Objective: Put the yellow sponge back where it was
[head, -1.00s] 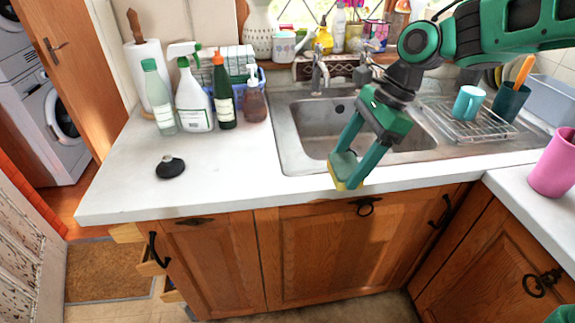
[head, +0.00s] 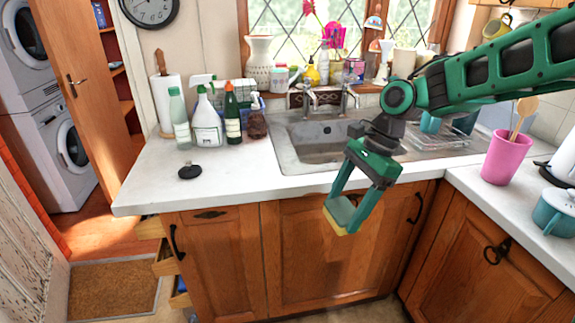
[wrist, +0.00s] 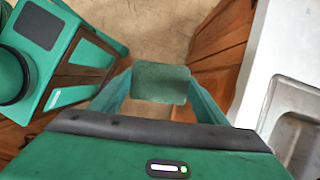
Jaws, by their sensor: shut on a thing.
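The sponge (head: 339,217) has a yellow underside and a green-grey top. My gripper (head: 350,214) is shut on it and holds it in front of the cabinet doors, just out from and below the counter's front edge. In the wrist view the sponge (wrist: 161,83) shows its green face between the two fingers, with the floor beyond it. The yellow side is hidden in that view.
The sink (head: 318,143) lies behind my gripper. Several bottles (head: 206,122) stand at the counter's back left, and a black stopper (head: 190,171) lies in front of them. A pink cup (head: 508,157) stands on the right counter. The left counter front is mostly clear.

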